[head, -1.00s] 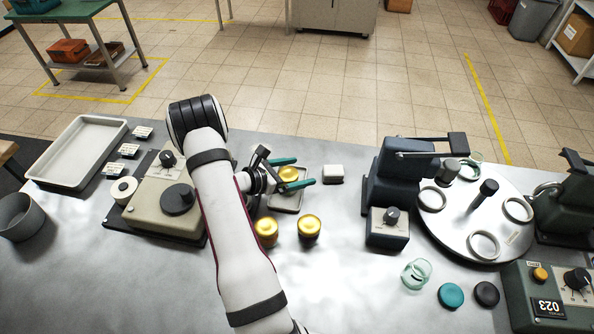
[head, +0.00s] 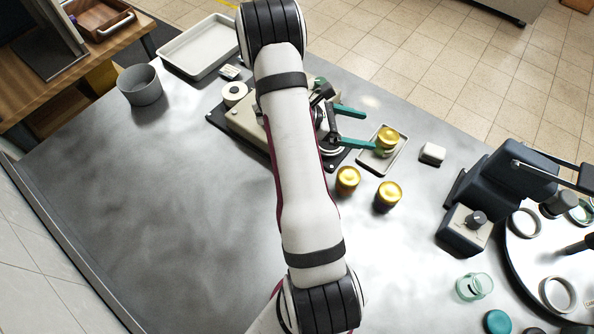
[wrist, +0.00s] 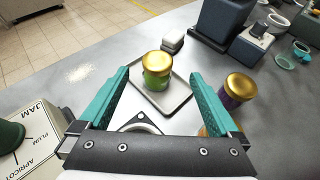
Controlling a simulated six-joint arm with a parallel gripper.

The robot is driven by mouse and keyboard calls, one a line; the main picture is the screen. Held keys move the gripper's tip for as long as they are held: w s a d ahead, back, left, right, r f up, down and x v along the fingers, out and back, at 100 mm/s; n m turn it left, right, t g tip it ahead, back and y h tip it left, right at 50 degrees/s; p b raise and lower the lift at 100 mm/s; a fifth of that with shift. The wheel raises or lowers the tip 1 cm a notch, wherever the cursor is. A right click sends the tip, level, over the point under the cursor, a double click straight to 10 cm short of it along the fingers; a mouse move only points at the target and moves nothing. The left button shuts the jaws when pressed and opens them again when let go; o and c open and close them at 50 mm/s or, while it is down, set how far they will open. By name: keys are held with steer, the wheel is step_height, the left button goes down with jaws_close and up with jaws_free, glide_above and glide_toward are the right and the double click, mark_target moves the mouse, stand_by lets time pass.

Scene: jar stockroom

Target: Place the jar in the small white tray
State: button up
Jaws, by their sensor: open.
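A jar with a gold lid (head: 388,138) stands upright in the small white tray (head: 368,162). In the wrist view the jar (wrist: 157,72) has a green label or filling, and the tray (wrist: 172,104) lies flat under it. My gripper (head: 372,131) is open, with two teal fingers and nothing between them. It is on the left side of the jar in the head view, the lower fingertip close to the jar's edge. In the wrist view the jar shows beyond the fingertips, centred between them; I see no contact.
Two more gold-lidded jars, an amber one (head: 347,180) and a dark one (head: 388,194), stand in front of the tray. A white block (head: 432,153) lies right of it. A dark blue machine (head: 465,229) and turntable (head: 520,255) are further right. The table's left front is clear.

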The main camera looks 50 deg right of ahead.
steer(key=w+a+r+m+t+y, duration=0.1)
steer(key=a+r+m+y, duration=0.1)
steer(key=a+r+m, duration=0.45)
steer(key=w+a+r+m+t+y, duration=0.1)
steer(key=w+a+r+t+y, duration=0.15)
steer(key=a, duration=0.75)
steer(key=s+a+r+m+t+y, duration=0.2)
steer(key=a+m+y, duration=0.1)
steer(key=a, duration=0.9)
steer(key=s+a+r+m+t+y, duration=0.2)
steer(key=a+m+t+y, duration=0.1)
steer(key=a, duration=0.9)
steer(key=shift+s+a+r+m, duration=0.3)
steer(key=shift+s+m, duration=0.05)
steer(key=shift+t+y, duration=0.25)
